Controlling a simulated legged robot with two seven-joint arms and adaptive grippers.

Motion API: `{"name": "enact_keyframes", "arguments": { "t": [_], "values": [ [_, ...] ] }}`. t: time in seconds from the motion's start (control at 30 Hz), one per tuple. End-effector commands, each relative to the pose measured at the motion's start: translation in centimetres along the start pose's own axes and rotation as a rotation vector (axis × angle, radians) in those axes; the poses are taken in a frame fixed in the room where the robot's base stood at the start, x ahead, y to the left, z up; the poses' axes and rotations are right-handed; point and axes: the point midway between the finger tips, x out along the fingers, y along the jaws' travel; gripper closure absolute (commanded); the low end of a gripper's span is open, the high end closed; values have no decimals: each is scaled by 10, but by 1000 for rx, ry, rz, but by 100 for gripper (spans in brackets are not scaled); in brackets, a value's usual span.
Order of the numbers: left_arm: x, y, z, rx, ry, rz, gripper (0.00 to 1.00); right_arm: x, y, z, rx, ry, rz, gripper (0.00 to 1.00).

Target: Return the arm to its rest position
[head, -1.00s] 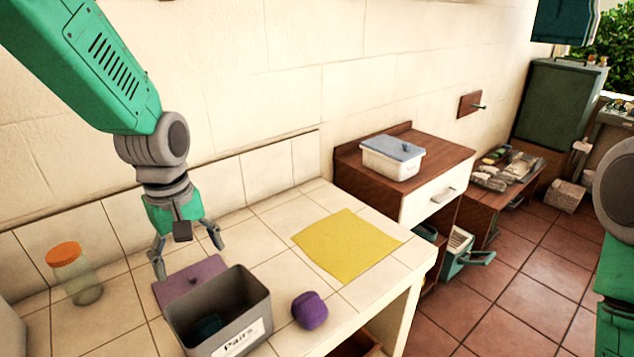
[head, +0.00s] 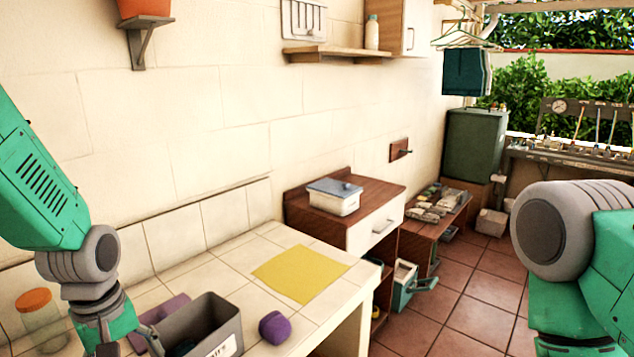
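My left arm (head: 75,265) comes in from the left over the tiled counter. Its gripper is at the bottom edge, left of the grey bin; one finger (head: 150,338) shows and the rest is cut off or hidden, so I cannot tell how far it is open. My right arm (head: 570,250) is at the right edge, and its gripper is out of the frame. The grey bin (head: 234,328) has a white label and a dark teal item (head: 184,347) inside. A purple ball-shaped bundle (head: 274,327) lies right of the bin. A purple flat piece (head: 166,309) lies behind it.
A yellow cloth (head: 300,273) lies flat on the counter (head: 215,262). A jar with an orange lid (head: 38,315) stands at the left. A wooden cabinet (head: 300,207) holds a lidded white box (head: 334,199). A wall shelf (head: 335,54) and a bracketed pot (head: 143,10) are above.

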Motion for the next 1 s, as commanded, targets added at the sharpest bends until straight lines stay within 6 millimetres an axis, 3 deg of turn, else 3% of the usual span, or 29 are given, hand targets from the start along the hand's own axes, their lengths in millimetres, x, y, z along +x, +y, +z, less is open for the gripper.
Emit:
{"name": "enact_keyframes", "arguments": {
  "t": [0.37, 0.5, 0.6, 0.9, 1.0],
  "values": [
    [108, -46, 43, 264, 5, -22, 23, 0, -1, 0, -1, 0, -1, 60],
    [158, -81, 72, 425, 1, -28, 23, 0, 0, 0, -1, 0, -1, 60],
    [185, -108, 92, 533, -1, -24, 23, 0, 0, 0, -1, 0, 0, 60],
    [226, -178, 145, 784, -5, -10, 23, 0, 0, 0, -1, 0, -1, 60],
    [237, -188, 156, 846, 5, -3, 23, 7, 0, 0, -1, 0, -1, 60]
  ]
}}
